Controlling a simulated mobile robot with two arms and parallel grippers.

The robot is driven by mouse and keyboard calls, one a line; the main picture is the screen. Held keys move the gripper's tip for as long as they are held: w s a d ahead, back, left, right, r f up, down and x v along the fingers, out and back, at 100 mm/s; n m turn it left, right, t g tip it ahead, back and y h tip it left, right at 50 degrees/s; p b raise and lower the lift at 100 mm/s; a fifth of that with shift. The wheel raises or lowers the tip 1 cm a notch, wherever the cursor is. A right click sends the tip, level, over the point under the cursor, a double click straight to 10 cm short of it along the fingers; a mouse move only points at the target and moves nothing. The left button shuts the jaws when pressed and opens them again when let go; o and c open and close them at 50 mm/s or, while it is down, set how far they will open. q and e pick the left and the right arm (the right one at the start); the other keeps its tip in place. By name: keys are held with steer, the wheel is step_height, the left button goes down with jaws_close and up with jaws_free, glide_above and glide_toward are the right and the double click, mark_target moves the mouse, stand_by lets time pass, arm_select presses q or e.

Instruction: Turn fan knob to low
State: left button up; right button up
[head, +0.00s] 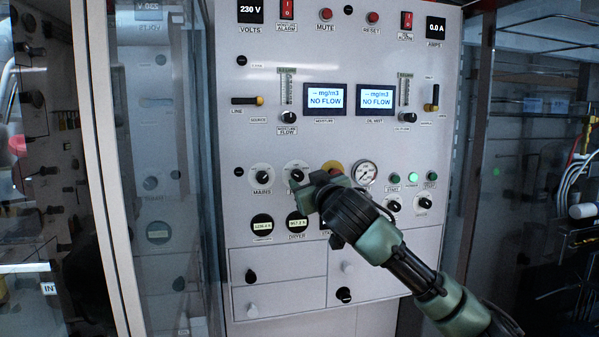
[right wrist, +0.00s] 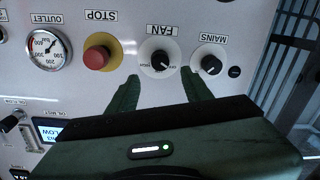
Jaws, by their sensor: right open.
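The fan knob (right wrist: 161,60) is a black knob on a white round plate, under an upside-down FAN label in the right wrist view. In the head view it shows at the panel's middle (head: 296,174), with its label partly covered by my gripper. Its small position marks are too small to read surely. My right gripper (right wrist: 160,88) is open and empty. Its two green fingers point at the knob, one to either side, and seem a little short of it. In the head view the right gripper (head: 318,188) is just at the knob's lower right. My left gripper is not in view.
The mains knob (head: 262,177) is left of the fan knob. The red stop button (right wrist: 96,58) on yellow and the outlet gauge (head: 365,173) are on the other side. The dryer display (head: 297,223) is below. A glass door (head: 150,150) stands at left.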

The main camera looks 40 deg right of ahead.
mark_target(299, 176)
steer(key=p+x, duration=0.2)
steer(key=x, duration=0.4)
steer(key=shift+s+p, duration=0.1)
steer(key=shift+p, duration=0.3)
steer(key=shift+w+d+f, duration=0.1)
steer(key=shift+w+d, duration=0.2)
steer(key=shift+w, duration=0.3)
jaws_close()
